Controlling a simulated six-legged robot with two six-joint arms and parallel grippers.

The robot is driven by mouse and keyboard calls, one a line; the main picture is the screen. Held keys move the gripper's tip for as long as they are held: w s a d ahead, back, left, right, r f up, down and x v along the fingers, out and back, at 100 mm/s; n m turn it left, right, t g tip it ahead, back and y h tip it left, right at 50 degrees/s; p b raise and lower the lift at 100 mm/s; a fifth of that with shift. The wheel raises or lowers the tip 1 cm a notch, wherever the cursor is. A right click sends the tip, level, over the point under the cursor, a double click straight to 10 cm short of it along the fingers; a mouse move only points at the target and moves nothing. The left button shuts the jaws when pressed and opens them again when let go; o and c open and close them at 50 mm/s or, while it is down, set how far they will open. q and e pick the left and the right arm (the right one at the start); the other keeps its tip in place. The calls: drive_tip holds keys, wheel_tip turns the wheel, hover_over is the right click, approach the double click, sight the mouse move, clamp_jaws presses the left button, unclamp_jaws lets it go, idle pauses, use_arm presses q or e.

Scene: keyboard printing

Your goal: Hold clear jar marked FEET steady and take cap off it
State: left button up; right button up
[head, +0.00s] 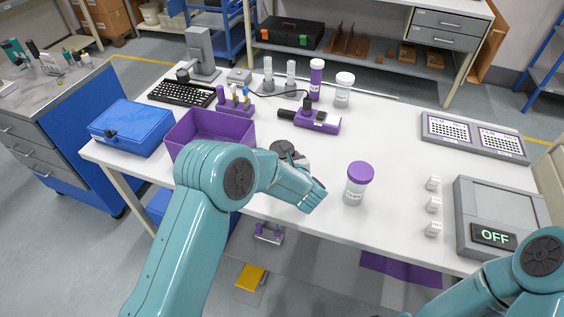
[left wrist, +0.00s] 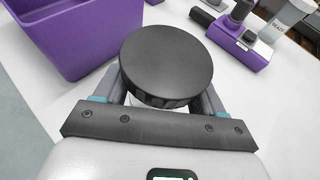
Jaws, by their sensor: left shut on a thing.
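A container with a wide round black cap (left wrist: 167,65) sits between the fingers of my left gripper (left wrist: 163,98) in the left wrist view. The gripper is shut on its body just below the cap, and the cap is on. The cap hides most of the body, and no label shows, so I cannot read FEET on it. In the head view my left arm hides most of this container and the gripper; a dark round part shows just behind the arm. My right arm enters at the lower right of the head view, with its gripper out of view.
A purple open bin (head: 211,128) stands left of the held container. A purple-lidded jar (head: 356,187) stands to the right. A purple device (head: 317,121) lies behind. Small white blocks (head: 433,204) and a grey box reading OFF (head: 497,209) are at right.

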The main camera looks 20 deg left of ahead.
use_arm(q)
wheel_tip(320, 180, up, 19)
drive_tip(key=shift+b, duration=0.4)
drive_tip(key=o, duration=0.5)
drive_tip(key=c, duration=0.8)
drive_tip(key=s+f+n+y, duration=0.1)
drive_tip(key=s+f, duration=0.5)
drive_tip(key=s+f+n+g+y, duration=0.1)
drive_tip(key=s+f, duration=0.5)
drive_tip(key=s, duration=0.1)
drive_tip(key=s+f+n+g, duration=0.1)
drive_tip(key=s+f, duration=0.5)
drive_tip(key=f, duration=0.1)
drive_tip(key=shift+s+a+y, duration=0.35)
drive_tip(key=shift+a+y, duration=0.05)
drive_tip(key=shift+c, duration=0.2)
